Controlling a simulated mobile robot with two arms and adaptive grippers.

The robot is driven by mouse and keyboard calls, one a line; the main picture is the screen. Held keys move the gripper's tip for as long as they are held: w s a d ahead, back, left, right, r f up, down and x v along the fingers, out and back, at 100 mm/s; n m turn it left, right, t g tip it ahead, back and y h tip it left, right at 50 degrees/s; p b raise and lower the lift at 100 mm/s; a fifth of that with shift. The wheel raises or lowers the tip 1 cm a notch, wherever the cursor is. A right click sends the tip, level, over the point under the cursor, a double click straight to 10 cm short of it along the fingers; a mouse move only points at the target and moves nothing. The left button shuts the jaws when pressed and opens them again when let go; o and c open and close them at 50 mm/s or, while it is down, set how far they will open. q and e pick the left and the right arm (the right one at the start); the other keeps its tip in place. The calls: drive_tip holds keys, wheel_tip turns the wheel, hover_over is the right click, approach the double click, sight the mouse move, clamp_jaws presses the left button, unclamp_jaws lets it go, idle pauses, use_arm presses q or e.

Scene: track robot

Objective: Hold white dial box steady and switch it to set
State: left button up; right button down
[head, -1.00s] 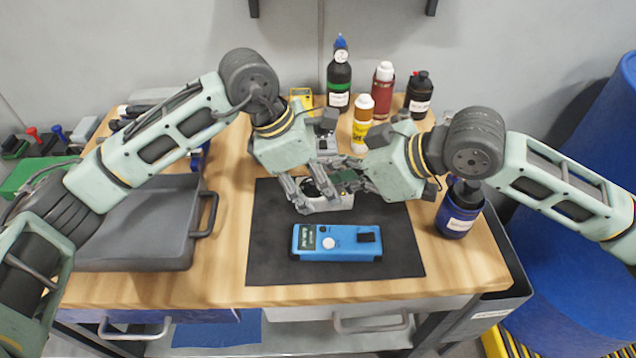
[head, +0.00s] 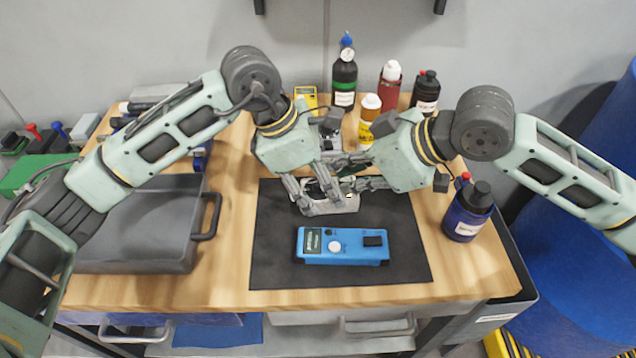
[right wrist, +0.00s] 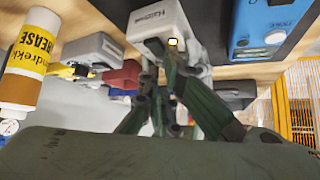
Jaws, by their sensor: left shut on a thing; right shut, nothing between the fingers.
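The white dial box (head: 340,207) stands on the black mat behind the blue device. My left gripper (head: 318,197) is shut on it from above and behind, and its fingers cover part of the box. My right gripper (head: 350,188) is shut and empty, with its fingertips at the box's upper right side. In the right wrist view the white box (right wrist: 150,22) shows with dark lettering and a small lit yellow spot. The right fingertips (right wrist: 165,68) are close to it there; I cannot tell whether they touch. The dial's setting is hidden.
The blue device (head: 342,258) lies in front on the black mat (head: 275,272). Bottles, including a yellow-labelled tube (head: 368,118), stand behind. A dark blue bottle (head: 466,212) stands right, below my right arm.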

drive_tip(key=shift+r, duration=0.8)
drive_tip(key=shift+s, duration=0.1)
drive_tip(key=shift+r, duration=0.1)
drive_tip(key=shift+w+d+r, duration=0.1)
drive_tip(key=shift+w+d, duration=0.15)
drive_tip(key=shift+d, duration=0.1)
drive_tip(key=d+r+n+g+y, duration=0.2)
drive_tip(key=d+r+n+g, duration=0.3)
drive_tip(key=r, duration=0.4)
drive_tip(key=d+n, duration=0.1)
drive_tip(key=d, duration=0.1)
drive_tip(key=shift+w+d+r+y, duration=0.2)
drive_tip(key=shift+w+d+y, duration=0.1)
drive_tip(key=shift+w+d, duration=0.05)
